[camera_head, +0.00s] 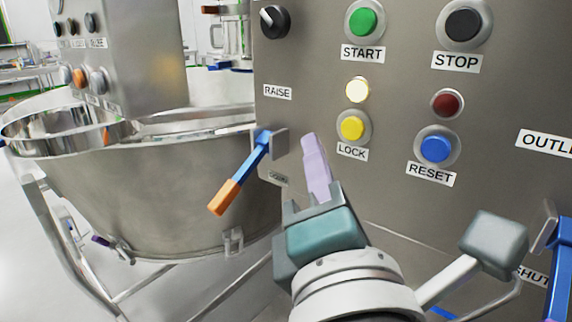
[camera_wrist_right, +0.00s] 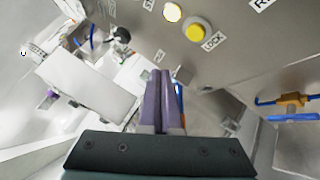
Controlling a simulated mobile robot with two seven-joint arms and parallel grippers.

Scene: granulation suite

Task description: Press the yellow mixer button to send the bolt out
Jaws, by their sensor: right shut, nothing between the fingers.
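The yellow button (camera_head: 352,127) sits on the steel mixer panel above the LOCK label (camera_head: 352,152). It also shows in the right wrist view (camera_wrist_right: 197,30), near the top. My right gripper (camera_head: 311,142) is shut and empty, its purple fingers pressed together. In the head view its tips appear left of and slightly below the yellow button; in the right wrist view the fingertips (camera_wrist_right: 158,72) appear below and left of it. Contact with the panel cannot be told. The bolt is not visible. My left gripper is not in view.
Near the button are a lit lamp (camera_head: 357,90), green START button (camera_head: 362,22), black STOP button (camera_head: 463,23), red lamp (camera_head: 447,103) and blue RESET button (camera_head: 436,148). A blue lever with an orange grip (camera_head: 224,197) juts out left of my gripper. A large steel bowl (camera_head: 160,185) stands left.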

